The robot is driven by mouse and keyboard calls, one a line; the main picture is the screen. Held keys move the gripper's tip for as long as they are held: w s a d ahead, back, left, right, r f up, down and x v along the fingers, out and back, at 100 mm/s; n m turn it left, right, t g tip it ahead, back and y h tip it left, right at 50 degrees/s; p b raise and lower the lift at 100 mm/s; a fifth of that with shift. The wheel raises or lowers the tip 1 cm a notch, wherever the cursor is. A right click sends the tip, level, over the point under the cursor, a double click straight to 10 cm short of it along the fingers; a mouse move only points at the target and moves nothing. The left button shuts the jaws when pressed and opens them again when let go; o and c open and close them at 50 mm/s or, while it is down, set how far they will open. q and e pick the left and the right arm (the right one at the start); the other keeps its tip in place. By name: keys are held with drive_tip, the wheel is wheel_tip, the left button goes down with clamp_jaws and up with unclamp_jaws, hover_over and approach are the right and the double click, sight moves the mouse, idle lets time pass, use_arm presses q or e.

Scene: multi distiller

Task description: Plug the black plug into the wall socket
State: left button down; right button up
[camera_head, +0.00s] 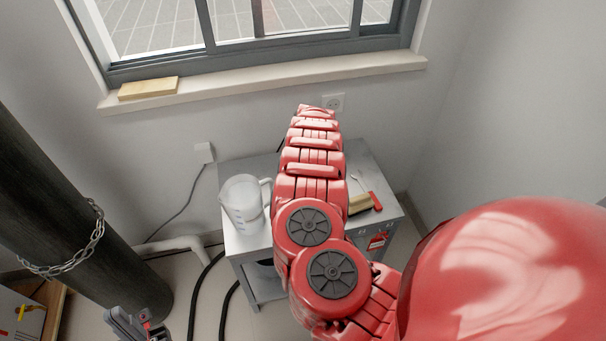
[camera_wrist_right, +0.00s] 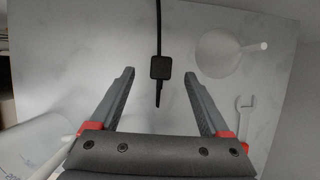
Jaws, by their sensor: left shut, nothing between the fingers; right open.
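The wall socket (camera_head: 333,102) is a white plate under the window, just beyond the far end of my right arm. The black plug (camera_wrist_right: 161,68) shows in the right wrist view, with its black cable running up and away. My right gripper (camera_wrist_right: 160,75) is open, with the plug between its fingertips in the picture. I cannot tell the gap in depth, and no finger visibly touches the plug. My right arm hides the plug and right gripper in the head view. My left gripper (camera_head: 138,324) is shut and empty at the bottom left, far from the socket.
A grey metal table (camera_head: 243,246) stands under my right arm. A clear jug (camera_head: 243,205) stands on its left side, and a brush-like tool (camera_head: 361,202) lies right. A dark pillar with a chain (camera_head: 75,258) stands left. A white wall box (camera_head: 204,152) has a cord.

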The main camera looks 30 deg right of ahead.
drive_tip(key=shift+w+f, duration=0.15)
drive_tip(key=shift+f, duration=0.2)
drive_tip(key=shift+w+d+f, duration=0.1)
drive_tip(key=shift+d+f, duration=0.1)
drive_tip(key=shift+f, duration=0.25)
drive_tip(key=x, duration=0.3)
drive_tip(key=shift+d+f+b, duration=0.15)
drive_tip(key=shift+d+b, duration=0.05)
drive_tip(key=shift+b, duration=0.2)
drive_tip(key=shift+w+a+f, duration=0.15)
drive_tip(key=shift+w+f, duration=0.05)
drive_tip(key=shift+f, duration=0.3)
drive_tip(key=shift+c, duration=0.3)
clamp_jaws()
